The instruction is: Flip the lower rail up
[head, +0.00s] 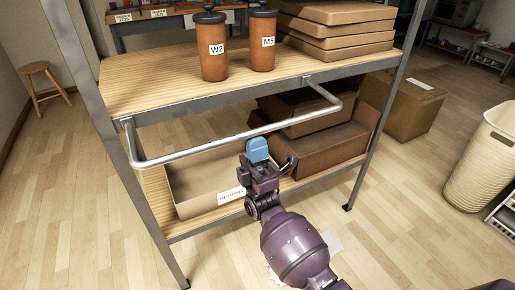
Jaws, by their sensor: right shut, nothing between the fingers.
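The lower rail (240,139) is a bent silver tube that sticks out from the front of the shelf unit, just below the wooden upper shelf (150,88). Its two arms run back to brackets on the shelf's front edge. My right gripper (257,150), purple and dark with a blue tip, is shut and empty. In the picture its tip sits just below the rail's front bar, near its middle; I cannot tell whether they touch. My left gripper is not in view.
Two brown canisters, W2 (211,60) and M5 (262,50), and a stack of flat boxes (335,35) stand on the upper shelf. Open cardboard boxes (330,150) sit on the lower shelf. A cream basket (485,160) stands right; the floor in front is mostly clear.

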